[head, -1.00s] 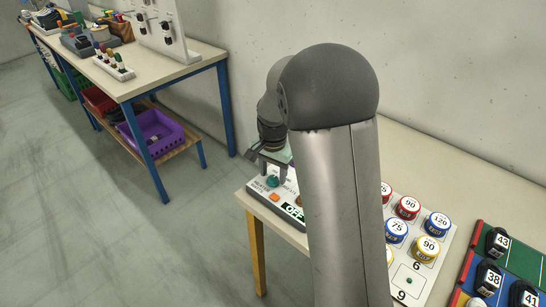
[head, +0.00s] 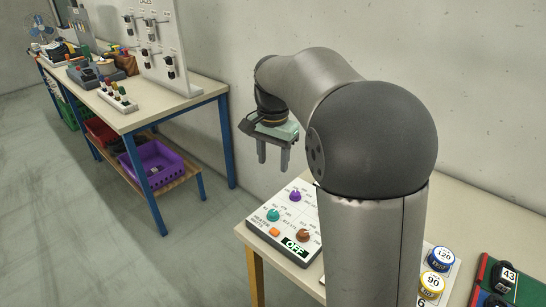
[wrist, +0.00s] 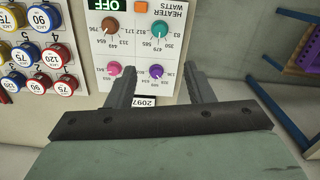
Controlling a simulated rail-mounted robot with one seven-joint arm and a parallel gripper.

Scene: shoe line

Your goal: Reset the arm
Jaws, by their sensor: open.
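My gripper (head: 273,158) hangs in the air above and behind the heater panel in the head view, fingers pointing down. Its two fingers are apart with nothing between them; they also show in the wrist view (wrist: 161,90). The white heater panel (head: 262,225) lies on the near table, with teal, purple and brown knobs, an orange button and a display reading OFF. In the wrist view the panel (wrist: 137,45) also shows a pink knob (wrist: 114,68). My arm hides part of the panel and table in the head view.
Numbered round tins (head: 439,258) stand on a white board right of my arm. A coloured rack with numbered black pieces (head: 503,278) is at far right. Another table (head: 190,85) with tools stands at the left, a purple crate (head: 152,165) beneath it. A wall rises behind.

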